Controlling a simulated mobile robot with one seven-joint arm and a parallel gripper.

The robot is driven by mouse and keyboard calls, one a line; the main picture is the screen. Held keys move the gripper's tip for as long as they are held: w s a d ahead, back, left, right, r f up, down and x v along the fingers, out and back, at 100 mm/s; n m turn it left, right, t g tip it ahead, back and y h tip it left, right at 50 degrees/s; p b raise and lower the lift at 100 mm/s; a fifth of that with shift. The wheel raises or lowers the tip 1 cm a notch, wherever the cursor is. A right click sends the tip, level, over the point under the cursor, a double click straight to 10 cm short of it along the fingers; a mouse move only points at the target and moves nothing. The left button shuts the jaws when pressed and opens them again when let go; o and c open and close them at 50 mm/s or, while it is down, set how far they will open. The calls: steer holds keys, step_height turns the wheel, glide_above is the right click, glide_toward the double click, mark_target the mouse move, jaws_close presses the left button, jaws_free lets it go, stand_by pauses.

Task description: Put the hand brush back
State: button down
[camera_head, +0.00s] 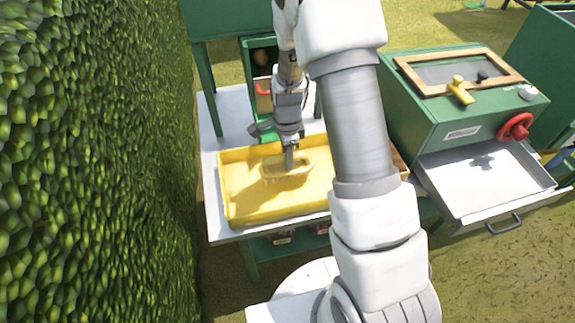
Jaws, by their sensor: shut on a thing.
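My gripper (290,158) points down over the yellow tray (240,213) on the light table. It is shut on a pale yellow, oblong thing (287,171), which looks like the hand brush. The brush is inside the tray's outline, close to its floor; I cannot tell whether it touches. The fingers hide part of the brush, and my arm covers the right part of the tray.
A green cabinet (440,122) with a red handwheel (515,127) and an open, empty white drawer (485,185) stands at right. A small green shelf (262,70) stands behind the tray. A hedge (90,160) fills the left side.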

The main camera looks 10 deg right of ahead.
steer(key=shift+f, duration=1.9)
steer(key=shift+f, duration=0.1)
steer(key=shift+f+b, duration=0.15)
steer(key=shift+b, duration=0.2)
steer(key=c, duration=0.6)
jaws_free()
steer(key=shift+r, duration=0.2)
